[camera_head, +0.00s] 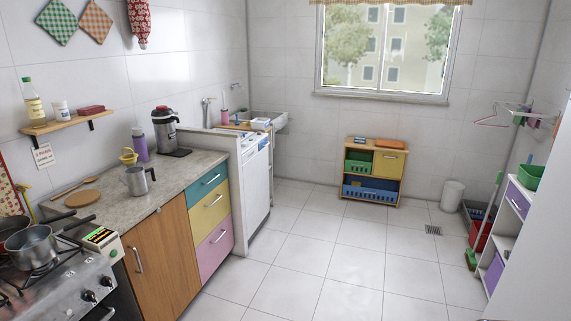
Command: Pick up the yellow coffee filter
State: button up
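The yellow coffee filter (128,156) stands on the grey stone counter (185,172) at the left, toward the wall. It is small in view, with a rim and what looks like a handle. A purple bottle (139,144) stands just behind it to the right. A metal pot or mug (137,181) stands in front of it on the counter, apart from it as seen here. My gripper does not show in this view.
A stove with pans (38,248) is at the near left. A coffee maker (166,130) stands farther back on the counter. Coloured drawers (210,207) and a white appliance (256,181) line the left side. The tiled floor (330,250) is clear in the middle.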

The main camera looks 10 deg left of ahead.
aim_at(130, 159)
jog(key=u, duration=0.25)
jog(key=i, duration=1.45)
jog(key=u, duration=0.65)
jog(key=i, duration=0.8)
jog(key=u, duration=0.75)
jog(key=i, duration=0.6)
jog(key=u, duration=1.1)
jog(key=i, duration=1)
jog(key=u, duration=0.55)
